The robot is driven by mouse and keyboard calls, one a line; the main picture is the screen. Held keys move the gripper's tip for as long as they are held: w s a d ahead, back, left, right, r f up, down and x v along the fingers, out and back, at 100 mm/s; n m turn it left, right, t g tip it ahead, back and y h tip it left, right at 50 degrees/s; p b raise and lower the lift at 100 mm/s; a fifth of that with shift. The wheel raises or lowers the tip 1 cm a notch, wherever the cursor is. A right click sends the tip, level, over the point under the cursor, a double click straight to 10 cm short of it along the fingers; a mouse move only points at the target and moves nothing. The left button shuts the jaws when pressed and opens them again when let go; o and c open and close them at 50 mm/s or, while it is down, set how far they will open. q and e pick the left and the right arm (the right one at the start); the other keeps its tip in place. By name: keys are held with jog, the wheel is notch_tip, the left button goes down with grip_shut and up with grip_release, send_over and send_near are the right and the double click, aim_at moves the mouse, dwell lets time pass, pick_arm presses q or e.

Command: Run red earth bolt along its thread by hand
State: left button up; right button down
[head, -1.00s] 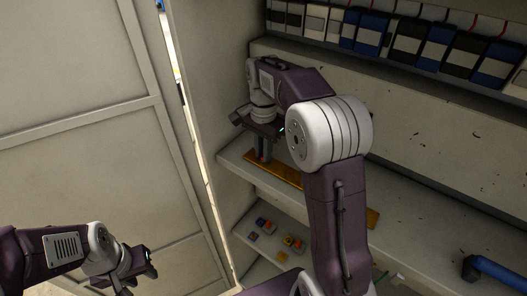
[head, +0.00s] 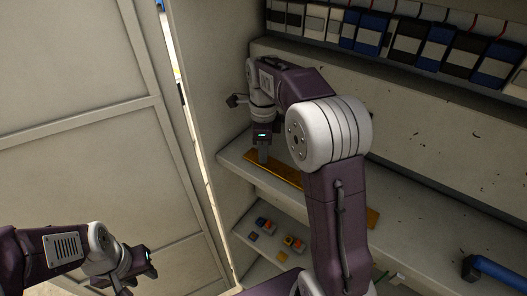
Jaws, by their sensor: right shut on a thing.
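My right gripper (head: 263,158) points down at the left end of a copper-coloured bar (head: 283,172) on the cabinet's middle shelf. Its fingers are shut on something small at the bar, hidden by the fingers. I cannot make out the red earth bolt itself. My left gripper (head: 140,284) hangs at the lower left, away from the shelf; its fingertips are too dark and small to tell whether they are open.
Small orange, red and blue parts (head: 293,243) lie on the lower shelf. A row of blue, black and white modules (head: 408,45) runs along the top. A blue handle (head: 497,272) is at the lower right. The cabinet's side wall (head: 205,100) stands close left of my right gripper.

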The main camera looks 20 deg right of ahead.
jog(key=shift+m, duration=2)
jog(key=c, duration=1.4)
grip_release()
jog(key=shift+r, duration=0.1)
jog(key=shift+w+r, duration=0.1)
jog(key=shift+r, duration=0.25)
notch_tip(320, 180, up, 8)
jog(key=shift+r+b, duration=0.1)
jog(key=shift+b, duration=0.25)
